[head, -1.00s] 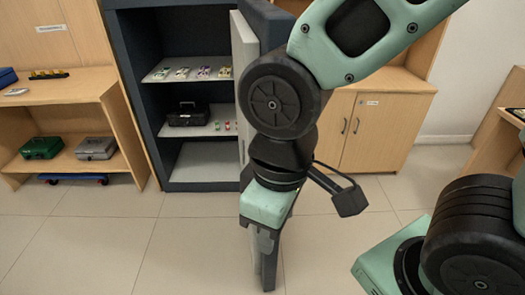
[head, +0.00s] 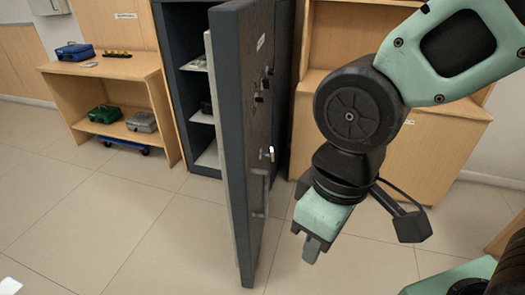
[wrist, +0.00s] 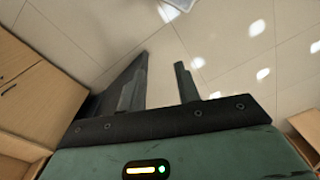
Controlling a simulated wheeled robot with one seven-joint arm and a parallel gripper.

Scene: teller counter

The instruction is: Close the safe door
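The dark grey safe door (head: 245,110) stands open in the head view, swung out toward me and seen nearly edge-on. Its outer face, with a handle (head: 270,153), faces right. The safe body (head: 183,70) is behind it, its interior partly hidden by the door. My gripper (head: 311,249) points down to the right of the door's outer face, apart from it in the picture. In the wrist view my gripper (wrist: 163,84) shows two fingers with an empty gap between them. A dark shape beside the left finger may be the door; I cannot tell.
A wooden shelf unit (head: 115,72) stands left of the safe, with a blue box (head: 75,52) on top and green (head: 105,114) and grey (head: 142,121) boxes below. A wooden cabinet (head: 435,140) stands behind my arm. The tiled floor (head: 120,225) in front is clear.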

